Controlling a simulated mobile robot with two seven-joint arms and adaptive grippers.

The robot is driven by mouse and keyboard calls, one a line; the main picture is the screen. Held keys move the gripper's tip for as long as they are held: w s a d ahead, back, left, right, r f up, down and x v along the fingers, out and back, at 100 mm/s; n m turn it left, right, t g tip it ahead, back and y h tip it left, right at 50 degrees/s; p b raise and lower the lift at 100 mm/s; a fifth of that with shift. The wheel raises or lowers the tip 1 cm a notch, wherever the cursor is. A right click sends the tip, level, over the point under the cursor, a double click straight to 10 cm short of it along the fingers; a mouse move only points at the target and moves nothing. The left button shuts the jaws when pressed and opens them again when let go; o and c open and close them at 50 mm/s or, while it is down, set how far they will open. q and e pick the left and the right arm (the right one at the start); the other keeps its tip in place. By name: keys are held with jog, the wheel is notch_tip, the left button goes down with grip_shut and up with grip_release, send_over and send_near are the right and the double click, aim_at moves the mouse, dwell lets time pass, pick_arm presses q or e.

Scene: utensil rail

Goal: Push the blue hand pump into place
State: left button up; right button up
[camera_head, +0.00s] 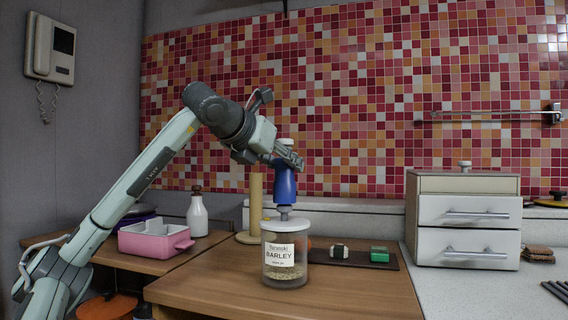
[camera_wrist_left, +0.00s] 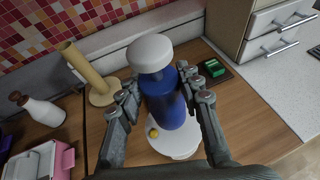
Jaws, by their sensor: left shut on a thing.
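The blue hand pump (camera_head: 285,187) stands upright above the white lid of the clear jar labelled BARLEY (camera_head: 285,262). A narrow grey piece shows between the blue body and the lid. My left gripper (camera_head: 287,158) is at the upper part of the pump. In the left wrist view its two fingers flank the pump's blue body (camera_wrist_left: 168,105), shut on it, below the white rounded cap (camera_wrist_left: 150,53). The white jar lid (camera_wrist_left: 183,147) shows under the pump, with a small yellow spot. The pump's lower end is partly hidden there. My right gripper is not in view.
A wooden paper-towel post (camera_head: 256,200) stands just behind left. A pink box (camera_head: 155,242) and a white bottle (camera_head: 197,215) are further left. A dark tray (camera_head: 345,257) with small items lies right of the jar. A drawer cabinet (camera_head: 464,217) stands further right.

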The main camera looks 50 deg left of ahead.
aim_at(278, 178)
pick_arm(q)
jog(key=shift+f+b, duration=1.75)
jog(key=shift+f, duration=0.2)
jog(key=o, duration=1.2)
jog(key=shift+o, duration=0.2)
jog(key=shift+s+r, duration=0.1)
jog(key=shift+s+d+r, duration=0.1)
jog(key=shift+s+r, duration=0.1)
jog(key=shift+s, duration=0.4)
jog(key=v, duration=1)
jog(key=shift+s+d, duration=0.15)
jog(key=shift+s, duration=0.15)
